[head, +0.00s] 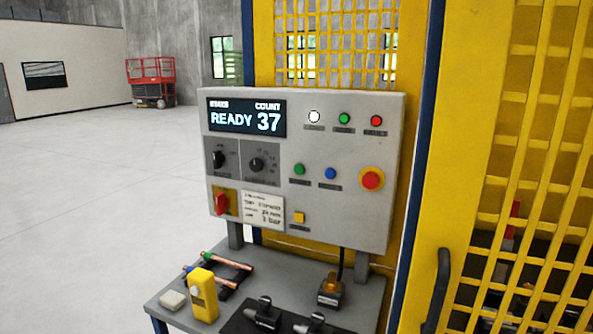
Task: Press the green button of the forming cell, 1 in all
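The control panel (240,195) of the forming cell is a light grey box in front of the yellow guard. A green button (299,169) sits near its middle, to the left of a blue button (330,173). A second round green piece (344,118), which looks like a lamp, is in the top row between a white one (314,116) that looks lit and a red one (376,121). The display (247,117) reads READY and COUNT 37. Nothing covers the green button. Neither of my grippers is in view.
A red emergency stop on yellow (371,180) and a small yellow square button (299,217) are also on the panel. Below, a grey shelf (365,301) holds copper tubes (229,261), a yellow device (203,295) and dark fittings (264,314). The floor at left is clear.

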